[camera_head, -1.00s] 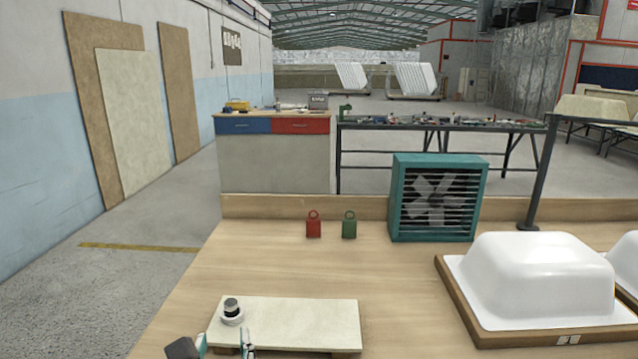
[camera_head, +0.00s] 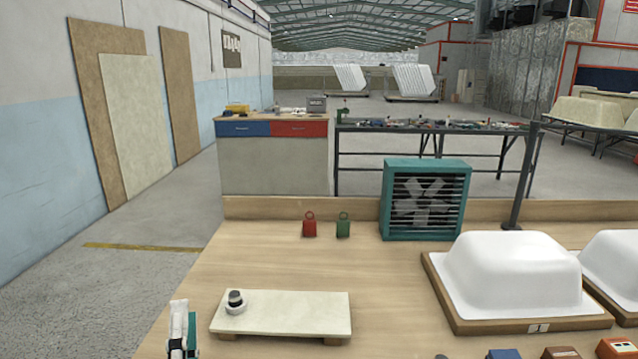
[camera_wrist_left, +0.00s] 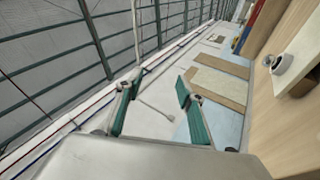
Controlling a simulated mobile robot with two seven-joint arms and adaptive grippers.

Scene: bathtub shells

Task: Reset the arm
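My left gripper (camera_head: 184,322) shows at the bottom left of the head view, left of the low cream board and apart from it. In the left wrist view its two green fingers (camera_wrist_left: 158,88) are spread with nothing between them. The cream board (camera_head: 305,314) stands on short feet on the wooden table (camera_head: 370,285). A small white ring-shaped piece with a dark cap (camera_head: 235,301) sits on the board's left end; it also shows at the right of the left wrist view (camera_wrist_left: 281,64). My right gripper is not in view.
A red weight (camera_head: 310,227) and a green weight (camera_head: 343,227) stand near the table's back ledge beside a teal fan (camera_head: 425,203). A white tub shell (camera_head: 510,276) lies on a wooden base at right. Several small blocks line the front right edge. The table's middle is clear.

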